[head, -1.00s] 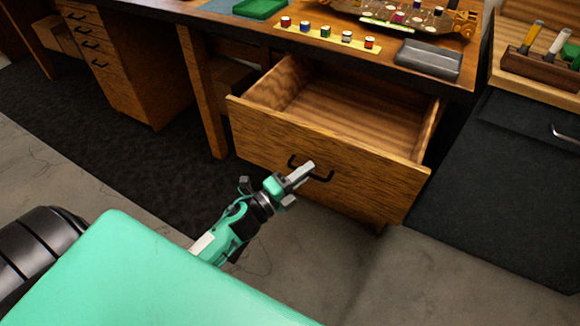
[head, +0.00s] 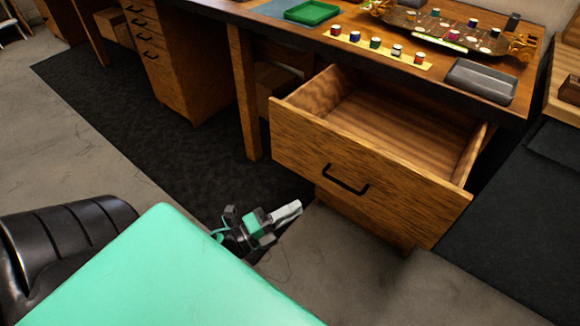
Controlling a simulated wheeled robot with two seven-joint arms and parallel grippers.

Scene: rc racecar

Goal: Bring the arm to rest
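My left gripper (head: 287,212) is in the head view, below and to the left of the drawer handle. It is apart from the handle, over the floor, with nothing seen in it. Its fingers look close together, but the view is too small to tell whether they are shut. The wooden drawer (head: 345,185) stands pulled out and looks empty. Its black handle (head: 345,181) is free. My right gripper does not show.
The workbench (head: 300,50) carries a green tray (head: 312,12), several small paint pots on a yellow strip (head: 378,48), a grey tray (head: 480,80) and a racecar chassis (head: 450,30). A dark mat (head: 150,115) lies on the floor. Open floor (head: 340,255) lies below the drawer.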

